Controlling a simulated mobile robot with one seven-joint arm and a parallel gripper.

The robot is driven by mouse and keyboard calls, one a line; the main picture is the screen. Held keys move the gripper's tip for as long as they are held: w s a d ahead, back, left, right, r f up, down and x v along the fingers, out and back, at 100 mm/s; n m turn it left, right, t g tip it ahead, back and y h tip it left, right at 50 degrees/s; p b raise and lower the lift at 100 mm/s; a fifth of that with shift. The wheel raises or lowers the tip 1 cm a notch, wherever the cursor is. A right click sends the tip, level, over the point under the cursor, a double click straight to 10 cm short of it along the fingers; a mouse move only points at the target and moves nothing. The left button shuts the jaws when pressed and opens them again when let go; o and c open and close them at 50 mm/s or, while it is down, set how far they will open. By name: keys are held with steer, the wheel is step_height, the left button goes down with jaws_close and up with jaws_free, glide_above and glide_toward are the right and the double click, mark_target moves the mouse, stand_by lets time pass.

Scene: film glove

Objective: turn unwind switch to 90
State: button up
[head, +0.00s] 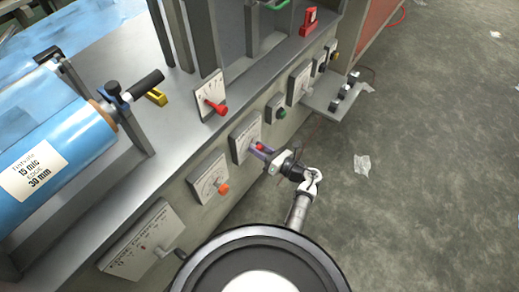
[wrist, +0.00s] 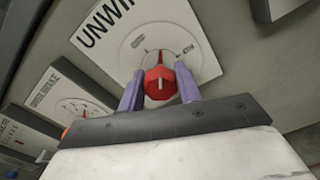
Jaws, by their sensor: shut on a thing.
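The unwind switch is a red knob (wrist: 160,83) on a white dial plate (wrist: 122,40) lettered "UNWI…", the rest cut off. Its narrow pointer tip faces up the picture in the wrist view. My gripper (wrist: 159,90) has its two purple fingers on either side of the knob, shut on it. In the head view my gripper (head: 262,150) reaches the front panel of the machine, and a bit of the red knob (head: 259,147) shows between the fingers. The dial plate (head: 243,134) is partly hidden there by the gripper.
A plate with an orange knob (head: 222,188) is left of the gripper, and a plate with a green button (head: 281,113) is right. A red lever (head: 215,107) sits above. A small grey shelf (head: 325,100) juts out at right. The floor (head: 420,170) is mostly clear.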

steer(key=m+p, duration=0.1)
steer(key=m, duration=0.4)
steer(key=shift+m, duration=0.3)
steer(key=m+p, duration=0.1)
steer(key=m, duration=0.3)
steer(key=shift+m+p, duration=0.35)
steer(key=shift+m, duration=0.05)
steer(key=shift+f, duration=0.1)
steer(key=o, duration=1)
steer(key=shift+c, duration=0.2)
steer(key=shift+d, duration=0.1)
steer(key=b+v, duration=0.2)
steer(key=v, duration=1.1)
steer(key=shift+s+d, duration=0.25)
steer(key=shift+d, duration=0.05)
